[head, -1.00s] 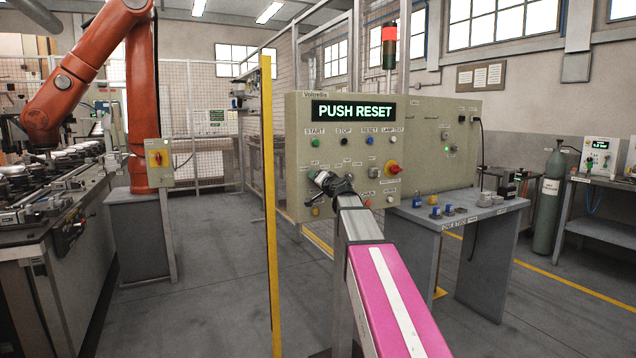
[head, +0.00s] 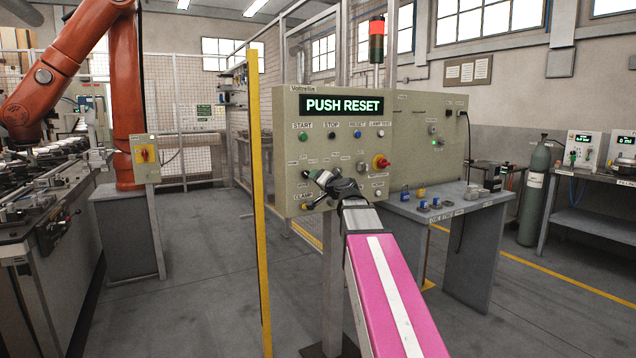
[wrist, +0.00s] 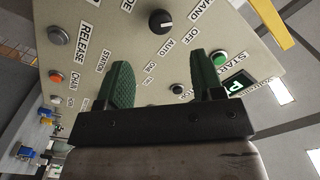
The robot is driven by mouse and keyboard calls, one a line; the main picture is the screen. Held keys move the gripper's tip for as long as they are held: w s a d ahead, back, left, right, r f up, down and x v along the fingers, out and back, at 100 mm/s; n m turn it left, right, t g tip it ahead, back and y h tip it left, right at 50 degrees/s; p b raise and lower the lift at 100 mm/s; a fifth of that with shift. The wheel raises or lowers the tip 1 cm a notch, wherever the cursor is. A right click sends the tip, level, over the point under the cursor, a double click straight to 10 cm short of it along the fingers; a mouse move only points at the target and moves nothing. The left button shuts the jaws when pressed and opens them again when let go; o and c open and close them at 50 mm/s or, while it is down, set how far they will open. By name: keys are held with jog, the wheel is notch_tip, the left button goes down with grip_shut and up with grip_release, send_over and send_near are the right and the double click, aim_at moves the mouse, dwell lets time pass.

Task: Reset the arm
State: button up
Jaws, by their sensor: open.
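The grey-beige control panel (head: 285,165) stands in the middle of the head view. Its display (head: 344,105) reads "PUSH RESET" in green. The blue button (head: 357,134) under the RESET label sits in the top row, between the black STOP button (head: 332,135) and the lamp-test button. My gripper (head: 314,178) is in front of the panel's lower left part, below that row. In the wrist view my gripper (wrist: 164,82) has its two green fingers apart with nothing between them. A black selector knob (wrist: 161,20) and the green START button (wrist: 220,58) show beyond them. The orange robot arm (head: 95,40) stands at the left.
A red emergency-stop knob (head: 380,162) is on the panel's right. A yellow post (head: 256,200) stands just left of the panel. A grey table (head: 470,208) with padlocks is to the right. Open floor (head: 200,270) lies left of the post.

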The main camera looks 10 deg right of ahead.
jog(key=s+a+f+n+g, duration=0.1)
jog(key=s+a+f+g, duration=0.15)
jog(key=f, duration=0.65)
jog(key=s+a+f+n+g, duration=0.1)
jog(key=s+f+n+g, duration=0.15)
jog(key=f, duration=0.75)
jog(key=s+a+f+g, duration=0.2)
jog(key=s+f+g, duration=0.2)
jog(key=f, duration=0.5)
jog(key=s+d+f+n+g+h, duration=0.2)
jog(key=s+f+g+h, duration=0.3)
jog(key=s+f, duration=1.3)
notch_tip(320, 180, down, 3)
jog(key=g, duration=0.3)
jog(key=shift+s+d+r+h, duration=0.15)
jog(key=shift+s+r+h, duration=0.05)
jog(key=shift+s+h, duration=0.15)
